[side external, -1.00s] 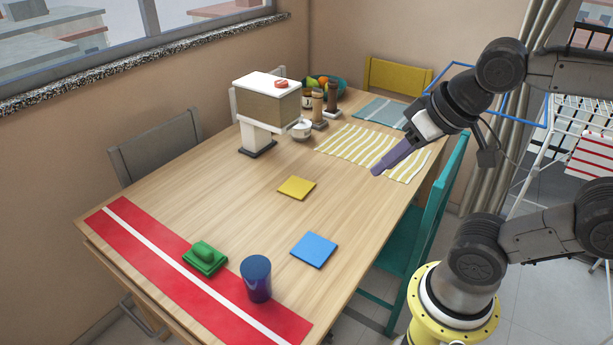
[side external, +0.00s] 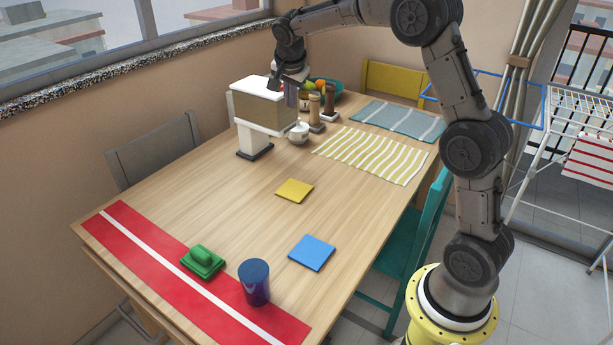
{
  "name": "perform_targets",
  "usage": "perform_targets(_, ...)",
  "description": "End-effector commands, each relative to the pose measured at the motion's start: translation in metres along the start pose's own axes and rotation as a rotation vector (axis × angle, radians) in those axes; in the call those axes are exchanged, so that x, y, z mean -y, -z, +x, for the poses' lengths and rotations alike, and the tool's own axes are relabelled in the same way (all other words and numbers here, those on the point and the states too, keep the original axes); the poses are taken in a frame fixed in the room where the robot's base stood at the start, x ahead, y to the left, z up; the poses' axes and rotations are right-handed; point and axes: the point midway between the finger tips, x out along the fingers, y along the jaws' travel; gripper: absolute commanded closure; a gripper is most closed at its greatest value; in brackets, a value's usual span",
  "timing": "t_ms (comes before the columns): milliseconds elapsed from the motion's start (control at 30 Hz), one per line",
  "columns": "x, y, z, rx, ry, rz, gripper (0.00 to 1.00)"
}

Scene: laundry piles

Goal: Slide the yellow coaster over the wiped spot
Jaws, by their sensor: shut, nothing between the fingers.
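The yellow coaster (side external: 295,190) lies flat on the wooden table, near its middle. I cannot make out a wiped spot on the table top. My gripper (side external: 284,93) is shut and empty, far from the coaster, at the top of the white-and-brown dispenser (side external: 262,108) at the back left. I cannot tell whether it touches the dispenser. The red button on the dispenser's top is hidden behind my gripper.
A white cup (side external: 299,133) and brown mills (side external: 315,110) stand beside the dispenser. The table (side external: 225,205) is clear around the yellow coaster.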

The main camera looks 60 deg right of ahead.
Motion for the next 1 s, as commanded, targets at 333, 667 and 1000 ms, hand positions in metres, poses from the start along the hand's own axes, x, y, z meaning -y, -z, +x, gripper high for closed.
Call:
perform_targets(333,-0.031,0.01,0.18,0.023,-0.231,0.052,1.0)
perform_targets(667,-0.062,0.005,0.225,0.048,-0.302,0.062,1.0)
perform_targets(1000,-0.081,0.001,0.284,0.049,-0.303,0.062,1.0)
